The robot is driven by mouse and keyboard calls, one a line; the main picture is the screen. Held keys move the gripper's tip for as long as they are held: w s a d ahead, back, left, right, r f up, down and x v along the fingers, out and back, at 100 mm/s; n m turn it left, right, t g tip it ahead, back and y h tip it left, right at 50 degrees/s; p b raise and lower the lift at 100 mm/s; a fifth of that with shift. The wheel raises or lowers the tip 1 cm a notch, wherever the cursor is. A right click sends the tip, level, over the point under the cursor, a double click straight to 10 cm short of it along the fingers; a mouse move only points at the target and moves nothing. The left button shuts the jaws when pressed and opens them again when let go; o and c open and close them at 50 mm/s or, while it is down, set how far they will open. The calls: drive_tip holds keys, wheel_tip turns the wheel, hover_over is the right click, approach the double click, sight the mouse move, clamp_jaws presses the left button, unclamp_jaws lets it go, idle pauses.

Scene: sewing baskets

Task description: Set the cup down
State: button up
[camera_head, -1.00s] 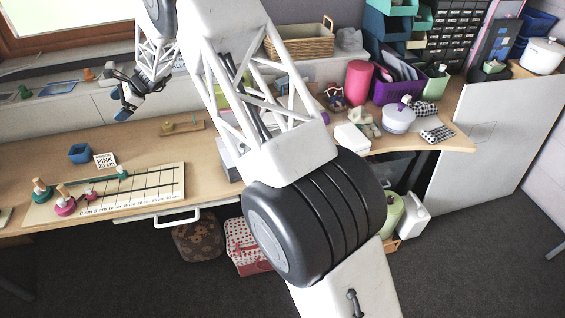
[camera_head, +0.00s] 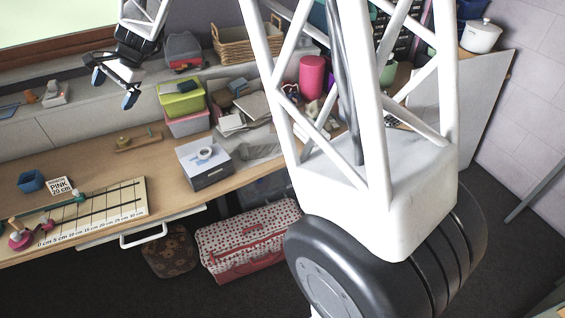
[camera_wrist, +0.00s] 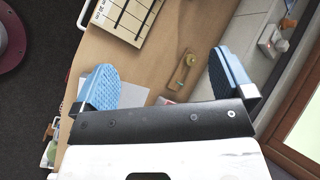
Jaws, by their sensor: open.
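My gripper (camera_head: 113,88) is open in the head view, high above the left part of the desk near the back ledge. In the wrist view its two blue pads (camera_wrist: 166,80) are wide apart with nothing between them. No cup is held. A small blue open container (camera_head: 31,181) stands on the desk at the left, well below and left of the gripper; I cannot tell if it is the cup. A white ring-shaped thing (camera_head: 205,153) sits on a grey and white box (camera_head: 204,165); I cannot tell what it is.
A small wooden board with a brass piece (camera_head: 138,139) lies near the back. Green and pink bins (camera_head: 181,97) stand right of it. Bare desk (camera_head: 105,160) lies between.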

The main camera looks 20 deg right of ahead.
drive_tip(key=s+d+r+n+h, duration=0.25)
drive_tip(key=s+d+r, duration=0.25)
drive_tip(key=s+d, duration=0.6)
drive_tip(key=s+d+f+n+h, duration=0.1)
drive_tip(key=s+d+n, duration=0.1)
drive_tip(key=s+d, duration=0.4)
drive_tip(key=s+d+f+n+t+h, duration=0.1)
drive_tip(key=s+d, duration=0.6)
drive_tip(key=s, duration=0.9)
drive_tip(key=s+d+f+n+t+h, duration=0.1)
drive_tip(key=s+d+f+n+h, duration=0.1)
drive_tip(key=s+d, duration=0.4)
drive_tip(key=s+n+h, duration=0.1)
drive_tip(key=s, duration=0.4)
drive_tip(key=shift+s+d, duration=0.2)
drive_tip(key=shift+d, duration=0.2)
